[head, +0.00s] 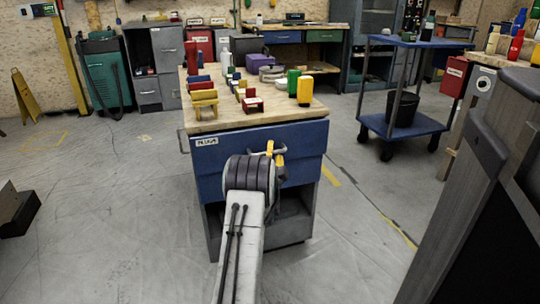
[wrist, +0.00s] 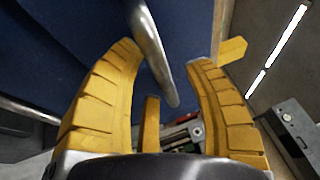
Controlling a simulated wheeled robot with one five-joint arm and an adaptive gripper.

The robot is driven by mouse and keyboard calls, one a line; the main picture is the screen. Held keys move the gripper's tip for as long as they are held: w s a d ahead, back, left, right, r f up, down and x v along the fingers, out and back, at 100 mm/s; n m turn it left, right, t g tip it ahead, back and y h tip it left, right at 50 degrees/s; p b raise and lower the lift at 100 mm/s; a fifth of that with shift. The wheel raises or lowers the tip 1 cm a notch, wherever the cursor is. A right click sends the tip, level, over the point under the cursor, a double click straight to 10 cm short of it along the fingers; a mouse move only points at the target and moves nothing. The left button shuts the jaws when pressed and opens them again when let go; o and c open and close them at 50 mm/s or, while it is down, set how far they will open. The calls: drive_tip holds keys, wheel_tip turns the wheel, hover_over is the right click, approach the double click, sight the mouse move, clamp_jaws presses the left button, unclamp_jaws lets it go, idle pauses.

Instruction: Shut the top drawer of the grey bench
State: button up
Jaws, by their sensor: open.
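The bench (head: 290,226) has a wooden top, a grey lower body and a wide blue drawer front (head: 305,135) with a white label at its upper left. The blue front fills the upper left of the wrist view (wrist: 60,45). My gripper (head: 274,153) is at the right-hand part of this front. In the wrist view its yellow fingers (wrist: 163,55) are open, with a metal handle bar (wrist: 153,50) reaching between them. I cannot tell whether they touch it. My arm hides part of the front, and how far the drawer stands out is unclear.
Small coloured pieces, including a yellow block (head: 305,90), stand on the benchtop. A blue trolley (head: 400,125) holding a black bin is at the right. A dark cabinet (head: 490,190) is close at the right. Floor to the left is mostly clear.

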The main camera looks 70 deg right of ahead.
clamp_jaws()
idle(0.4)
